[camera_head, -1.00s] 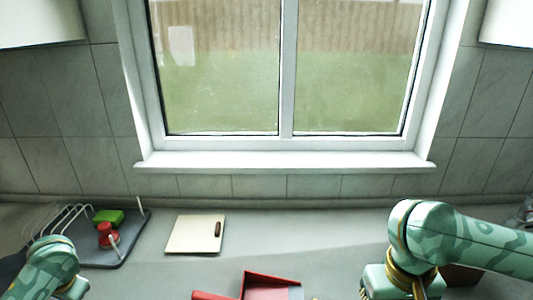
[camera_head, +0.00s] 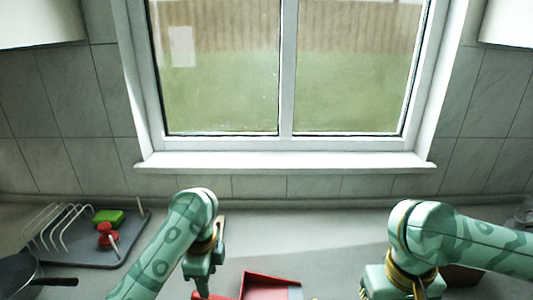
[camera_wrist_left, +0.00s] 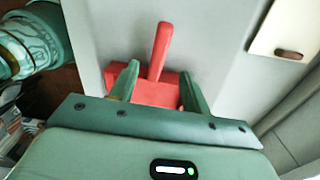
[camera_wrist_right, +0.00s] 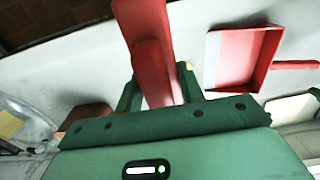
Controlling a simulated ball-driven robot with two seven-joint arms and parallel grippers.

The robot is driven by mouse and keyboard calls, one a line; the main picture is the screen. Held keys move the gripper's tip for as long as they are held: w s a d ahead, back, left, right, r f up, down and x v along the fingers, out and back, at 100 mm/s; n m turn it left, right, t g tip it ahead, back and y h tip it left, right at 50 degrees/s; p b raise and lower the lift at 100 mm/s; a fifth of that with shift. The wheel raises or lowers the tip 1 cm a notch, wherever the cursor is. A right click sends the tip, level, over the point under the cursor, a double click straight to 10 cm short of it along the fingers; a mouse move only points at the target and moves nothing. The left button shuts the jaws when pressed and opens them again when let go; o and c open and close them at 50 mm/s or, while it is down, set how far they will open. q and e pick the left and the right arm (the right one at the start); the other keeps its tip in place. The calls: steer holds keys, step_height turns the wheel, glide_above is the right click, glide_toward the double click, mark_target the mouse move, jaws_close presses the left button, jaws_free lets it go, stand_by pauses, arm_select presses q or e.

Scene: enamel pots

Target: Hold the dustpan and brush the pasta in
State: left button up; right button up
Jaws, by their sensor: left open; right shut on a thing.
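The red dustpan (camera_head: 268,287) lies on the counter at the bottom middle of the head view. Its handle (camera_wrist_left: 160,50) shows in the left wrist view. My left gripper (camera_wrist_left: 157,86) is open and empty above the dustpan, its fingers on either side of it in that view; I cannot tell the height gap. My right gripper (camera_wrist_right: 158,88) is shut on a red brush (camera_wrist_right: 150,50), with the dustpan (camera_wrist_right: 238,55) apart from it to the right in that view. I cannot make out the pasta clearly.
A grey drying rack tray (camera_head: 95,253) at the left bears a green sponge (camera_head: 109,216) and a red-headed item (camera_head: 106,232). A dark pan (camera_head: 15,272) is at the left edge. A cutting board (camera_wrist_left: 290,28) lies behind my left arm. The counter's back middle is clear.

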mark_target(211, 297)
arm_select(q)
step_height(211, 297, down, 10)
stand_by(0.5)
steer(key=c, duration=1)
